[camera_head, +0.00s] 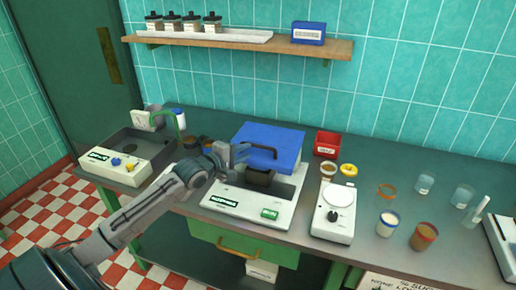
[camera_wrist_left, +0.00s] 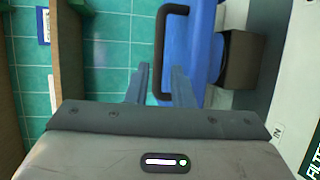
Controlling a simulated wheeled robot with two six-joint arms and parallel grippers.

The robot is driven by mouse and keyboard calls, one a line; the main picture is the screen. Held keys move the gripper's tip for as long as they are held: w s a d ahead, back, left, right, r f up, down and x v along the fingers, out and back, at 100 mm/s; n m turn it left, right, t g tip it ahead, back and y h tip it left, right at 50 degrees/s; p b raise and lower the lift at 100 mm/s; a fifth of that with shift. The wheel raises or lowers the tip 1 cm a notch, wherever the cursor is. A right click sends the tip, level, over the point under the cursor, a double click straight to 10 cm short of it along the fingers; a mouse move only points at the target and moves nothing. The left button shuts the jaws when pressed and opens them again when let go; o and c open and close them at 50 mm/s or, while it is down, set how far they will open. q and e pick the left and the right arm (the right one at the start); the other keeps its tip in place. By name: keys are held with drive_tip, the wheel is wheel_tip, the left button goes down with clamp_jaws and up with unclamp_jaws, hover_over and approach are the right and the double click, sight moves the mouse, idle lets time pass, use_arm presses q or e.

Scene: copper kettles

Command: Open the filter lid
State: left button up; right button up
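The filter machine (camera_head: 221,199) is a white and grey unit on the counter, with a blue lid (camera_head: 272,137) over a dark block (camera_head: 261,178). A dark handle (camera_head: 264,151) is on the lid's front. My left gripper (camera_head: 239,151) is at the handle's left end. In the left wrist view the two fingers (camera_wrist_left: 159,68) stand apart, with the lower end of the handle (camera_wrist_left: 160,45) between them in the picture; I cannot tell whether they touch it. The blue lid (camera_wrist_left: 198,45) and dark block (camera_wrist_left: 241,60) lie right of the fingers. My right gripper is out of view.
A grey device (camera_head: 115,164) stands at the left. A white scale (camera_head: 333,215), a red box (camera_head: 327,144) and several cups and beakers (camera_head: 388,221) stand at the right. A shelf (camera_head: 240,42) hangs above the counter. A green drawer (camera_head: 243,243) is below.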

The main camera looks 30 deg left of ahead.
sight(256, 147)
use_arm(q)
drive_tip(key=x, duration=0.7)
drive_tip(key=shift+d+p, duration=0.15)
drive_tip(key=shift+p, duration=0.15)
clamp_jaws()
